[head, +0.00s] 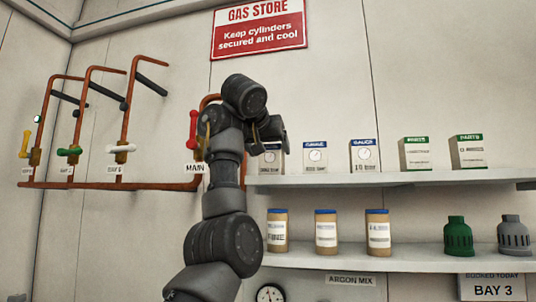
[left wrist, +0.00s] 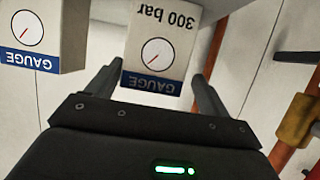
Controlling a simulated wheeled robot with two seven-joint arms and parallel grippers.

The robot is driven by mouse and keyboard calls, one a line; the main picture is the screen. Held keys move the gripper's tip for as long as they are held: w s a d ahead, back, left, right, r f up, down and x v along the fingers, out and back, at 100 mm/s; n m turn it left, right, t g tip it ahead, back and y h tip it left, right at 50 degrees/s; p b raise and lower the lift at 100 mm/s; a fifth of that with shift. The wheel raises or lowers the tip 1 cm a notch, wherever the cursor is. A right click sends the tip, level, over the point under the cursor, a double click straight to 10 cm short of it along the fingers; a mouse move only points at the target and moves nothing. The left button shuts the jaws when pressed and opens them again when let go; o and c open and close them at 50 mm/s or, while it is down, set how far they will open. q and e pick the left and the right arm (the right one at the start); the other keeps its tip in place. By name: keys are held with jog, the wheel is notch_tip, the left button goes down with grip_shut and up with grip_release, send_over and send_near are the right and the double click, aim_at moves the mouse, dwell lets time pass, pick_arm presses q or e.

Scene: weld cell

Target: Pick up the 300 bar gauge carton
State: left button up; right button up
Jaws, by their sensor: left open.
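The 300 bar gauge carton (left wrist: 158,45) is white with a blue GAUGE band and a dial. It appears upside down in the left wrist view, between the two fingers of my left gripper (left wrist: 152,85). The fingers are open, with a gap on each side of the carton's band end. In the head view my left gripper (head: 268,135) is in front of the leftmost carton (head: 269,166) on the upper shelf and hides its top. My right gripper is not in view.
Another gauge carton (head: 364,156) and two parts cartons (head: 415,154) share the upper shelf (head: 400,179). Copper pipes with valves (head: 120,150) run along the left wall.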

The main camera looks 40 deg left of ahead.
pick_arm(q)
jog(key=shift+w+f, duration=0.2)
jog(key=shift+w, duration=0.15)
jog(key=shift+w+d, duration=0.15)
jog(key=shift+w, duration=0.15)
jog(key=shift+s+d, duration=0.1)
jog(key=shift+d, duration=0.05)
jog(key=c, duration=0.7)
jog(key=shift+s, duration=0.15)
jog(key=shift+c, duration=2.2)
jog(key=shift+r, duration=0.5)
jog(key=shift+a+r, duration=0.2)
jog(key=shift+r, duration=1)
jog(key=s+d+r+p, duration=0.1)
jog(key=s+d+r, duration=0.3)
jog(key=d+r, duration=0.5)
jog(key=d, duration=0.4)
jog(key=shift+s+d+r+p, duration=0.15)
jog(key=shift+d+r+p, duration=0.15)
jog(key=shift+r+p, duration=0.1)
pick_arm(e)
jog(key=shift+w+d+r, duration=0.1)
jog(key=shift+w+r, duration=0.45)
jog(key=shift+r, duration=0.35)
